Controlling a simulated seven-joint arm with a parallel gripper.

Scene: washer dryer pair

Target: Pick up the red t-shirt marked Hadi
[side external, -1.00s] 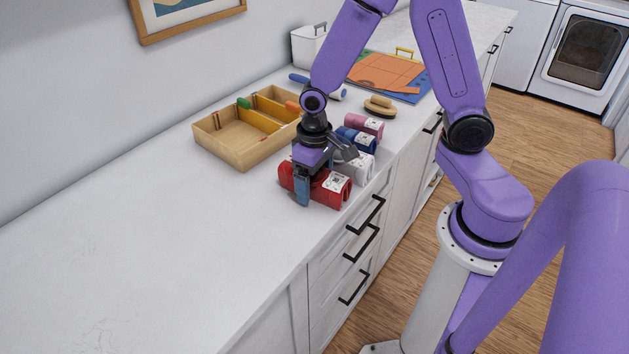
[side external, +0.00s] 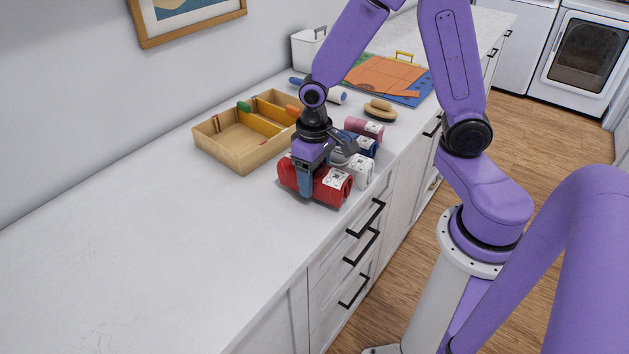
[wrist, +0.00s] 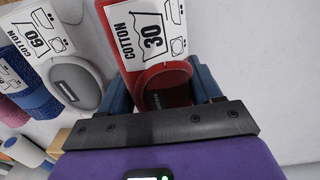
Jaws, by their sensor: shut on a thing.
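The red t-shirt (side external: 330,187) is a rolled bundle with a white label, lying on the white counter near its front edge. In the wrist view the red roll (wrist: 157,82) sits between the two blue fingers, and its label reads "COTTON 30". The name on the dark tag inside the roll is too small to read. My gripper (side external: 305,190) points down over the red roll and is shut on it. The fingers also show in the wrist view (wrist: 165,92). The roll appears to rest on the counter.
A white roll (side external: 360,168), a blue roll (side external: 357,141) and a pink roll (side external: 366,127) lie behind the red one. A divided wooden box (side external: 243,160) stands to the left. A brush (side external: 380,110) lies further back. The counter's near left is clear.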

